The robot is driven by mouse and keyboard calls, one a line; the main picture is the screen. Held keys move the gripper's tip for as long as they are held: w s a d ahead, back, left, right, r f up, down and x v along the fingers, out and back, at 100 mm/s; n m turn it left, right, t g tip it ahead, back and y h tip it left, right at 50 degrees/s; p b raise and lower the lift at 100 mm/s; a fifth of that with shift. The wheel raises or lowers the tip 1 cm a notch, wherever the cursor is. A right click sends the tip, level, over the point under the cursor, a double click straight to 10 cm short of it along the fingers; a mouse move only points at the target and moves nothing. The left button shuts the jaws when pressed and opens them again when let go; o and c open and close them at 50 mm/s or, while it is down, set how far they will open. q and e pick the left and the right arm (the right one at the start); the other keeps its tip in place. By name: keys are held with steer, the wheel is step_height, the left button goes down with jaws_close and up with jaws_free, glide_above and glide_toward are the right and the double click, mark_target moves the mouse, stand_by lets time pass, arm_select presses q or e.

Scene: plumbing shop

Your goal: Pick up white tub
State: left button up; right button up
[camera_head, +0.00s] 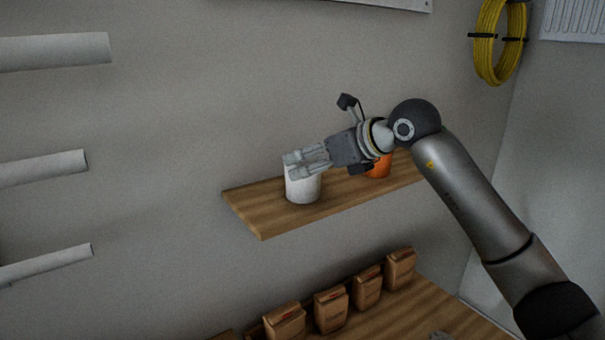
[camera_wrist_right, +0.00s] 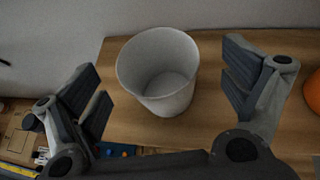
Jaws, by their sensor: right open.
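The white tub (camera_head: 303,188) stands upright near the left end of a wooden wall shelf (camera_head: 262,225). In the right wrist view the tub (camera_wrist_right: 158,72) is open at the top and empty. My right gripper (camera_head: 306,158) is at the tub's top in the head view. In the wrist view its fingers (camera_wrist_right: 165,95) are spread wide, one on each side of the tub, with gaps between them and its wall. The gripper is open and holds nothing. My left gripper is not in view.
An orange container (camera_head: 379,167) stands on the shelf to the right, partly behind my right gripper. Several brown packages (camera_head: 331,309) stand on a lower wooden surface. White pipes (camera_head: 50,168) jut in at left. A yellow coil (camera_head: 490,45) hangs at upper right.

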mark_target(303, 163)
steer(key=p+x, duration=0.1)
steer(key=x, duration=0.2)
steer(key=shift+s+r+p, duration=0.1)
steer(key=shift+p, duration=0.25)
steer(key=shift+a+f, duration=0.2)
steer(key=shift+c, duration=0.3)
steer(key=c, duration=0.9)
